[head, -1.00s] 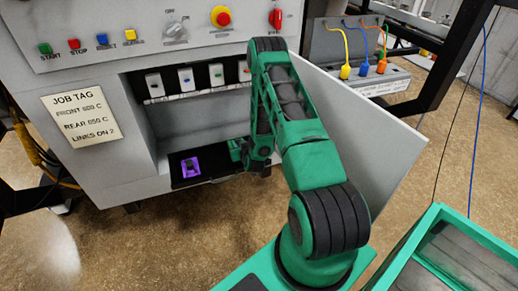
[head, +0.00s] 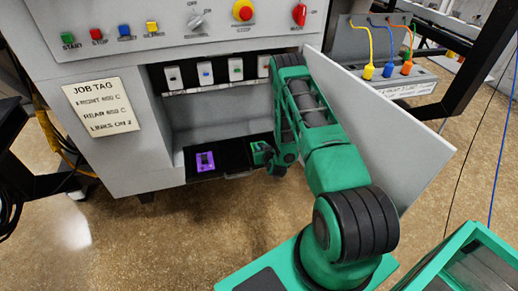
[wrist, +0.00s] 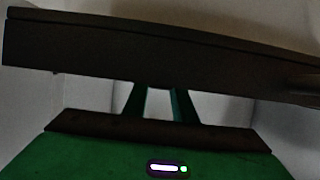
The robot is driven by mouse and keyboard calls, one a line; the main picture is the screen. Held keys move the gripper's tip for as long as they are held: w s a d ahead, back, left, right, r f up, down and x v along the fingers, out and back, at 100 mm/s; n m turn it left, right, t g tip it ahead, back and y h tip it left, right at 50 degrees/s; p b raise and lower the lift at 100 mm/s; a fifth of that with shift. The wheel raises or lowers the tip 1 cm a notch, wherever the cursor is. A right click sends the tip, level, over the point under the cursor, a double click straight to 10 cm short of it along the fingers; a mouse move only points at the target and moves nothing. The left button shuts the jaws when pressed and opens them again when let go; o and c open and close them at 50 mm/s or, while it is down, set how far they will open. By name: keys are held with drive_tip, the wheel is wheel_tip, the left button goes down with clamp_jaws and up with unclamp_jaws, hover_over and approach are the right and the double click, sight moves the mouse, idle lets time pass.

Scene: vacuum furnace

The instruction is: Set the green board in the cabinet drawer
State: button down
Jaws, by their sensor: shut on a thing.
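The cabinet drawer (head: 229,163) is a black tray, partly out at the foot of the grey cabinet's opening. A small purple piece with dark marks (head: 205,161) lies at its left. My gripper (head: 264,155) is at the drawer's right end, low in the opening. In the wrist view my fingers (wrist: 160,100) reach to a long dark bar (wrist: 150,50) and are shut on it. It looks like the drawer's front or handle, but I cannot be sure. I cannot pick out a green board in either view.
A grey door panel (head: 405,150) stands open right of my arm. Small switches (head: 205,73) line the top of the opening. A green-framed case (head: 465,265) is at the lower right. The floor (head: 110,235) left of my base is clear.

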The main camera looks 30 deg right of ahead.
drive_tip(key=c, duration=1.5)
unclamp_jaws()
drive_tip(key=shift+o, duration=0.2)
